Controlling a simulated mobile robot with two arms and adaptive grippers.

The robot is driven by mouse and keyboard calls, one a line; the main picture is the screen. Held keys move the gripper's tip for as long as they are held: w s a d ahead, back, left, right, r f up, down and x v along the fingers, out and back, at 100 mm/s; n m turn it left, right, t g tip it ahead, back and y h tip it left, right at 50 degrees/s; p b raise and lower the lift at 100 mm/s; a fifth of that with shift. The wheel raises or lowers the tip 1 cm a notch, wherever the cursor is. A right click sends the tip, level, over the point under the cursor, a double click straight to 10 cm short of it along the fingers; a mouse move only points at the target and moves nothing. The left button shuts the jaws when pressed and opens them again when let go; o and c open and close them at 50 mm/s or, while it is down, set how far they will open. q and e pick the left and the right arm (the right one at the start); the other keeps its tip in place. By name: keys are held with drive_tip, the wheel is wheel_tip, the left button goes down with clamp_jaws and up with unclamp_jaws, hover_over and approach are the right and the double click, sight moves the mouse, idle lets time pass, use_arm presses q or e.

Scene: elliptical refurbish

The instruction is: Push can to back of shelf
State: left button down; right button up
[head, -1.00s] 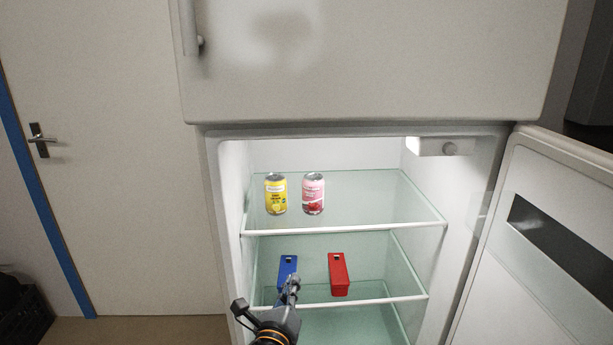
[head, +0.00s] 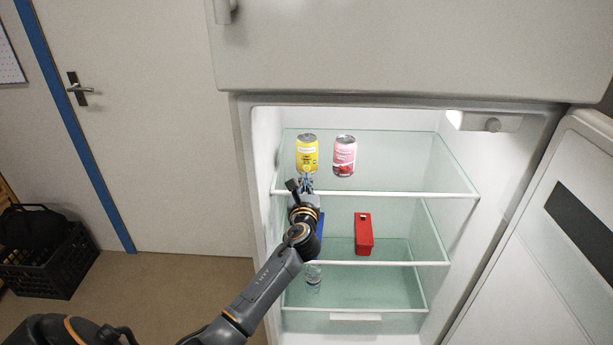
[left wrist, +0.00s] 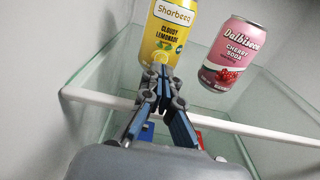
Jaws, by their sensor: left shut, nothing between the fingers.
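A yellow lemonade can (head: 307,150) stands upright on the top glass shelf (head: 400,172) of the open fridge. It also shows in the left wrist view (left wrist: 168,28). A pink cherry soda can (head: 344,155) stands upright to its right, apart from it, and shows in the left wrist view (left wrist: 231,55). My left gripper (head: 306,180) is shut and empty at the shelf's front edge, in front of the yellow can's lower part. Its fingertips (left wrist: 159,75) overlap the can's base in the wrist view; I cannot tell whether they touch it. My right gripper is not in view.
A red box (head: 363,235) and a mostly hidden blue box (head: 320,226) stand on the middle shelf. A clear bottle (head: 313,278) is below. The fridge door (head: 540,240) stands open at right. The top shelf's right half is clear.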

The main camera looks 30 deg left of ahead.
sight(306, 169)
use_arm(q)
drive_tip(key=shift+x, duration=1.6)
drive_tip(key=shift+b+x, duration=0.65)
drive_tip(key=shift+x, duration=1.2)
